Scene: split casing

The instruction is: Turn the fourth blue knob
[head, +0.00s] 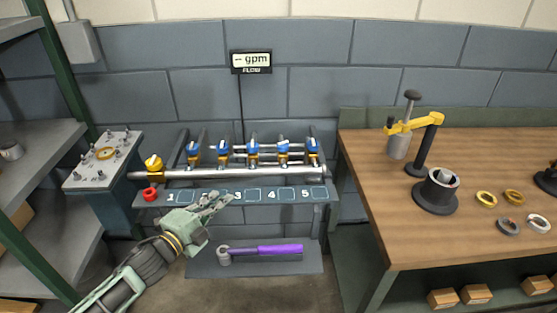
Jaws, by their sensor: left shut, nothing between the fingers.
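A row of several blue knobs sits on brass valves along a silver pipe manifold (240,173) against the wall. The fourth blue knob from the left (283,145) is above the label 4 on the front plate (262,195). My left gripper (226,199) is shut and empty. It is in front of the plate, below and left of the fourth knob and apart from it, and it covers the label 2. My right gripper is not in view.
A yellow knob (153,162) and a red cap (150,194) are at the manifold's left end. A purple-handled wrench (265,250) lies on the lower shelf (300,266). A wooden workbench (375,190) stands at right, a green-posted shelf unit at left.

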